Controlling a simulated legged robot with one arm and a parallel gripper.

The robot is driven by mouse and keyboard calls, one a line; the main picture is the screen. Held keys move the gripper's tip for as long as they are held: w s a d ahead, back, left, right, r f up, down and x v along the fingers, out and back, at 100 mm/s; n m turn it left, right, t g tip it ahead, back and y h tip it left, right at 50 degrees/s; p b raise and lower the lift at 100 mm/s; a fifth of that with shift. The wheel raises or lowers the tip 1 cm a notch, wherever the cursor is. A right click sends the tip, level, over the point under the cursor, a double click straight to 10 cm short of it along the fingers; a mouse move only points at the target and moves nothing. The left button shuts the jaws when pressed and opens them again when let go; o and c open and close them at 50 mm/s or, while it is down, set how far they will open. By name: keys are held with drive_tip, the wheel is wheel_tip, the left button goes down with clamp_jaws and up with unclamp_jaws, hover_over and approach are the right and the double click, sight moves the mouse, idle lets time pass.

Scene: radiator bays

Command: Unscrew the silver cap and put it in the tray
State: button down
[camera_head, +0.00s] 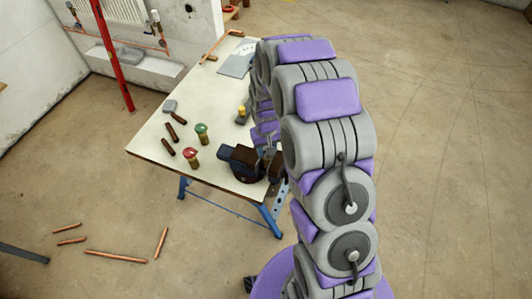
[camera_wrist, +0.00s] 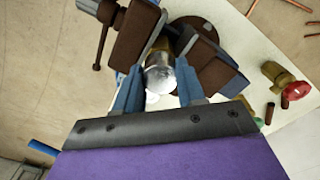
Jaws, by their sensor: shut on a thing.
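The silver cap (camera_wrist: 160,77) shows in the wrist view on the end of a brass piece (camera_wrist: 158,50). The brass piece sits between the brown jaws (camera_wrist: 133,35) of the vise. My gripper (camera_wrist: 158,86) has its blue fingers on both sides of the cap and is shut on it. In the head view the vise (camera_head: 240,158) stands at the near corner of the table, and my arm largely hides the cap and gripper. A grey tray-like thing (camera_head: 128,56) lies on the ledge by the wall; I cannot tell for sure that it is the tray.
The pale workbench (camera_head: 170,140) holds a red-knobbed valve (camera_head: 191,155), a green-knobbed valve (camera_head: 202,132) and short brown pieces (camera_head: 168,147). Copper pipes (camera_head: 115,257) lie on the floor at lower left. A red post (camera_head: 112,50) stands behind the table. The floor at right is clear.

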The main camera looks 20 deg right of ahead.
drive_tip(key=n, duration=0.6)
drive_tip(key=shift+p, duration=0.3)
drive_tip(key=c, duration=0.8)
unclamp_jaws()
drive_tip(key=shift+c, duration=0.2)
